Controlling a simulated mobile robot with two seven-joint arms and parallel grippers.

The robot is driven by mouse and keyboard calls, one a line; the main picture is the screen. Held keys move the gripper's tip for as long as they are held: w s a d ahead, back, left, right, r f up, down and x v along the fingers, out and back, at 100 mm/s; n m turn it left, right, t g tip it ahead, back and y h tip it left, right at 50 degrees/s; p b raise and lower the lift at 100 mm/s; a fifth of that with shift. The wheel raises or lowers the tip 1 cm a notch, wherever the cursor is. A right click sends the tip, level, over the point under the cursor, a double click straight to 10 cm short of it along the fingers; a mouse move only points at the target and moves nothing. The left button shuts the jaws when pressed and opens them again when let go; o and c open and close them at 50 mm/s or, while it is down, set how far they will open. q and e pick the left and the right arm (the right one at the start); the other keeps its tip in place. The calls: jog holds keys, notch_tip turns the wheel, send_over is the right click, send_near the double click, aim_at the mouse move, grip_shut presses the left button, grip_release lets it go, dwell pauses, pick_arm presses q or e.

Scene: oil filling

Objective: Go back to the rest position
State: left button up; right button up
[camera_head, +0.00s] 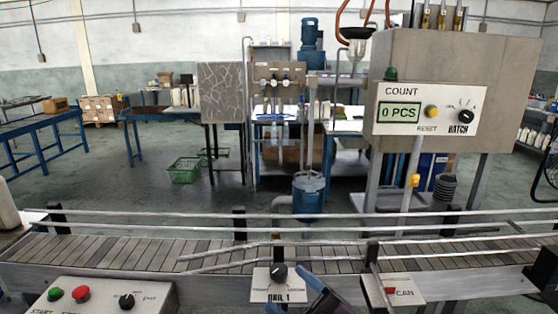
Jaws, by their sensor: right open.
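My right gripper (318,292) shows only in part at the bottom edge, as dark blue and black parts just right of the RAIL 1 knob box. It is open, and I see nothing held in it. It is in front of the conveyor (130,252), close to the RAIL 1 box (279,285) in the picture. I cannot tell whether it touches the box. The rest of that arm is out of the picture. My left gripper is not in view.
Metal guide rails run along the slatted conveyor. A control box (95,298) with buttons stands at lower left, and a CAN box (398,290) at right. The counter cabinet (450,60) reads 0 PCS. A white container (8,210) shows at the left edge.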

jog(key=w+d+f+m+t+h, duration=0.1)
jog(key=d+f+m+t+h, duration=0.6)
jog(key=d+f+m+h, duration=0.4)
jog(key=s+d+f+m+g+h, duration=0.3)
jog(key=s+d+f+m+h, duration=0.2)
jog(key=f, duration=0.5)
jog(key=s+d+f+m+g+h, duration=0.4)
jog(key=s+d+f+m+h, duration=0.1)
jog(key=s+d+f, duration=0.4)
jog(key=shift+s+d+f, duration=0.3)
jog(key=shift+s+f, duration=0.2)
jog(key=shift+s, duration=0.15)
